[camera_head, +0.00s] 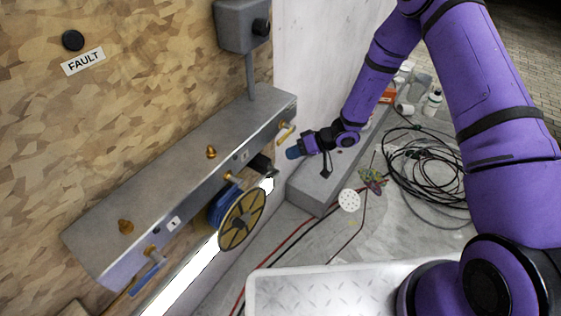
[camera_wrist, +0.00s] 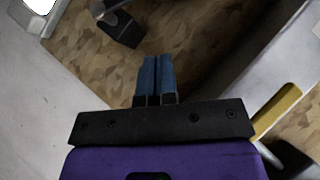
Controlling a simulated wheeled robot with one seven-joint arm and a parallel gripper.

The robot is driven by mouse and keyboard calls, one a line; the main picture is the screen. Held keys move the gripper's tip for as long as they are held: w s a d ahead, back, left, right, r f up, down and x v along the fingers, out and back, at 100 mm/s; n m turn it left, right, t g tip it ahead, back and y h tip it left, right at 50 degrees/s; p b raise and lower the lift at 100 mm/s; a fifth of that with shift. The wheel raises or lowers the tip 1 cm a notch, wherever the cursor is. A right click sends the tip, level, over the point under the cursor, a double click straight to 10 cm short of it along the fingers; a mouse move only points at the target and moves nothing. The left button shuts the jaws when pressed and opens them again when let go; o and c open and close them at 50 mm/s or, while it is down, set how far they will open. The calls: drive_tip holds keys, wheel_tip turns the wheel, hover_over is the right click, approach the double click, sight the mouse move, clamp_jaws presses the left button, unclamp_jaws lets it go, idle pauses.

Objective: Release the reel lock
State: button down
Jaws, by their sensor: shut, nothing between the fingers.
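A reel (camera_head: 242,218) with a yellow and black face and a blue part behind it hangs under a grey metal housing (camera_head: 180,180). A black block (camera_head: 262,163) sits at the housing's lower edge, just above the reel; I cannot tell for sure whether it is the reel lock. In the wrist view a black block on a grey stem (camera_wrist: 118,28) is ahead and left of the fingertips. My gripper (camera_head: 292,153) has blue fingertips, pressed together with nothing between them (camera_wrist: 157,62). It is right of the black block, apart from it.
A yellow lever (camera_head: 287,134) is on the housing's right end, close to my gripper, and a blue lever (camera_head: 148,277) is at its left end. Brass knobs (camera_head: 211,152) stand on top. A grey step (camera_head: 325,180), black cable coils (camera_head: 430,165) and a white tray (camera_head: 330,285) lie to the right and below.

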drive_tip(key=shift+v, duration=1.95)
drive_tip(key=shift+s+a+r, duration=0.1)
drive_tip(key=shift+s+r, duration=0.1)
